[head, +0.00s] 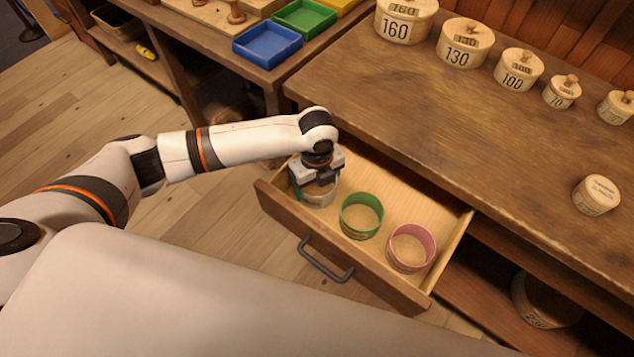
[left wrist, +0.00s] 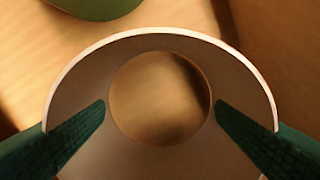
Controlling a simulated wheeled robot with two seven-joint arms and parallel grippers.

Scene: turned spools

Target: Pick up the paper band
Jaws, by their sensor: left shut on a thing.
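The paper band (head: 318,198) is a pale greyish ring at the left end of the open drawer. My left gripper (head: 318,183) points down over it and is shut on it, with a finger at each side. In the left wrist view the band's white rim (left wrist: 160,32) arcs between the two dark green fingers (left wrist: 161,104), around a brown inside with a round opening in the middle. The gripper hides part of the band in the head view. I cannot tell whether the band touches the drawer floor. My right gripper is not in view.
A green band (head: 361,216) and a pink band (head: 410,248) stand to the right in the drawer (head: 441,262). Several numbered round wooden boxes line the bench (head: 450,120), with a small lidded one (head: 596,195) nearer. Blue (head: 267,45) and green (head: 304,18) trays sit on the neighbouring table.

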